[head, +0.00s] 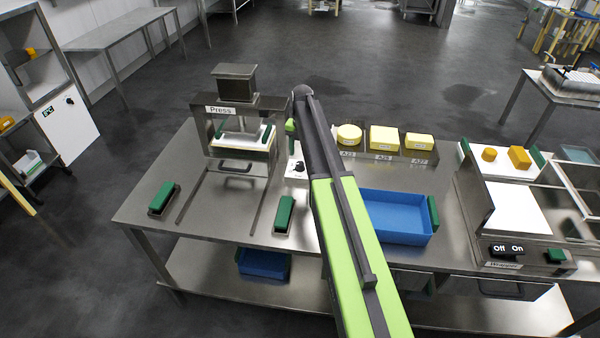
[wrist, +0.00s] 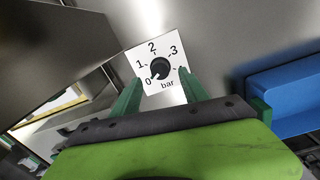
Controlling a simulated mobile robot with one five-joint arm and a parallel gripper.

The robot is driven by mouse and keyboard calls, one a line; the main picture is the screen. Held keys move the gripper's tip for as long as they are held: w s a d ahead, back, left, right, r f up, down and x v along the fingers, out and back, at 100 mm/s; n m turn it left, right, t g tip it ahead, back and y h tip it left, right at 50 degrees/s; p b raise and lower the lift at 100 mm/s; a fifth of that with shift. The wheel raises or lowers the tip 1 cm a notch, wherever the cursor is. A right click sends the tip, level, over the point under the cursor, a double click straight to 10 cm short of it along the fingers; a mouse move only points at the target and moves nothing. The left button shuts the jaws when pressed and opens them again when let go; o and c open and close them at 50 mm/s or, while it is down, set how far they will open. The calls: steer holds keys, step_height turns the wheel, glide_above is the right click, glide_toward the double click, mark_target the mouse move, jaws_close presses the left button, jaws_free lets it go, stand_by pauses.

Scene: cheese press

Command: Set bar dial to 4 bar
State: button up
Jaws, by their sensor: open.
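The bar dial is a black round knob (wrist: 160,68) on a white plate (wrist: 147,53) marked 0, 1, 2, 3 and "bar". A small white mark on the knob's lower left faces the 0. The 4 is not readable; the right finger stands near that edge of the plate. In the head view the dial (head: 298,167) shows beside the press, partly hidden by my arm. My gripper (wrist: 159,77) is open, its green fingers on either side of the knob's lower part in the picture, apart from it. I cannot tell how far above it they are.
The press (head: 240,102) stands left of the dial, with green-handled parts around it. Yellow cheese blocks (head: 384,138) sit right of my arm, behind a blue tray (head: 400,237). A wrapper (head: 506,249) with an Off/On switch stands at the right.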

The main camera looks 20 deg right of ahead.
mark_target(300, 163)
step_height(300, 163, down, 5)
steer(key=b, duration=0.3)
steer(key=shift+f+b, duration=0.2)
steer(key=shift+b, duration=0.15)
steer(key=shift+r, duration=0.1)
steer(key=shift+c, duration=0.3)
jaws_close()
